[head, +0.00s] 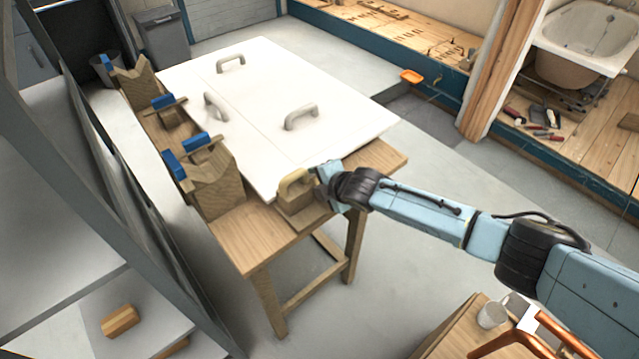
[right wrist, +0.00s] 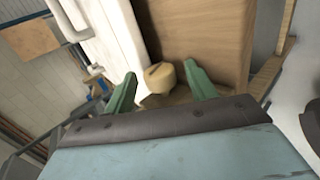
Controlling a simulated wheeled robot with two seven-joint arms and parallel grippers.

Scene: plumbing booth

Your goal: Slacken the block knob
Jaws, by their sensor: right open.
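The block knob (head: 293,183) is a rounded beige piece on top of a small wooden block (head: 302,214) at the near corner of the table. My right gripper (head: 316,184) is at the knob's right side in the head view. In the right wrist view the knob (right wrist: 160,78) sits between the two green fingertips of the gripper (right wrist: 158,82). The fingers are apart, with gaps showing between them and the knob. The fingertips are mostly hidden in the head view. My left gripper is out of view.
A white panel (head: 270,95) with several grey handles lies on the wooden table (head: 245,240). Wooden V-blocks (head: 215,185) and blue-topped clamps line the table's left side. A mug (head: 492,314) and copper pipe (head: 525,345) are at the lower right. The floor right of the table is clear.

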